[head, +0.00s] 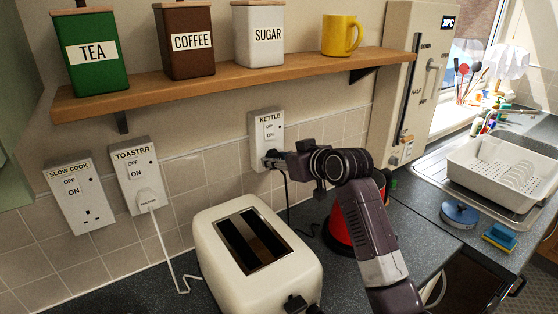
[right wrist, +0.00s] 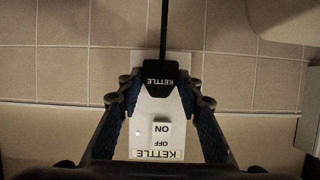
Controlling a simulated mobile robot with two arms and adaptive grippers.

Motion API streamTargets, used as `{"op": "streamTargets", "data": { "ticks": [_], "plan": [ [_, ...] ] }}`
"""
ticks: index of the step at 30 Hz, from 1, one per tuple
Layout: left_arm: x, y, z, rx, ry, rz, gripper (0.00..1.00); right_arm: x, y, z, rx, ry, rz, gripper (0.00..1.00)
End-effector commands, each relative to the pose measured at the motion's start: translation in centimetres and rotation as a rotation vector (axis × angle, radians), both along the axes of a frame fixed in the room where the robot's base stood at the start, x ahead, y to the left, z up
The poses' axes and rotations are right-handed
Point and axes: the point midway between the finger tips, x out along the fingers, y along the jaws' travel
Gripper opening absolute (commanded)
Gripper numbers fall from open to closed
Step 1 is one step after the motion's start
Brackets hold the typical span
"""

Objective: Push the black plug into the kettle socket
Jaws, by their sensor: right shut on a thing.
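The kettle socket (head: 267,127) is a pale wall plate labelled KETTLE, with an OFF/ON switch on its upper part. In the right wrist view the plate (right wrist: 145,150) appears upside down. The black plug (right wrist: 159,76), labelled KETTLE, lies over the socket end of the plate, its black cable running straight away from it. My right gripper (head: 276,160) is at the lower part of the socket, shut on the plug, with a finger on each side. The plug hides the socket holes, and I cannot tell how deep its pins sit. My left gripper is not in view.
A white toaster (head: 222,247) stands on the counter in front. A red kettle (head: 336,232) is partly behind my right arm. The toaster socket (head: 133,160) holds a white plug; the slow cook socket (head: 92,212) is empty. A wooden shelf (head: 215,82) with canisters runs above.

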Motion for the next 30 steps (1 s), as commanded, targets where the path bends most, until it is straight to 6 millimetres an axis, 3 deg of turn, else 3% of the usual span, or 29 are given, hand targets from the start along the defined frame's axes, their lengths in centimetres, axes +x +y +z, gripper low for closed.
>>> {"op": "streamTargets", "data": {
  "ticks": [3,4,9,20,30],
  "plan": [
    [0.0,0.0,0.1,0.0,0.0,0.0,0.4,0.2,0.2,0.1,0.0,-0.002,0.0,0.0],
    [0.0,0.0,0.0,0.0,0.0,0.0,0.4,0.2,0.1,0.1,0.0,-0.002,0.0,0.36],
    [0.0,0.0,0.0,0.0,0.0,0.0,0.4,0.2,0.1,0.1,0.0,-0.002,0.0,0.54],
    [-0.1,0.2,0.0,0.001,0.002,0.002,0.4,-0.1,-0.1,0.1,-0.001,-0.001,0.0,0.54],
    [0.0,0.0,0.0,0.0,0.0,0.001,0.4,-3.5,-2.5,2.0,0.001,-0.004,-0.001,0.54]
  ]
}}
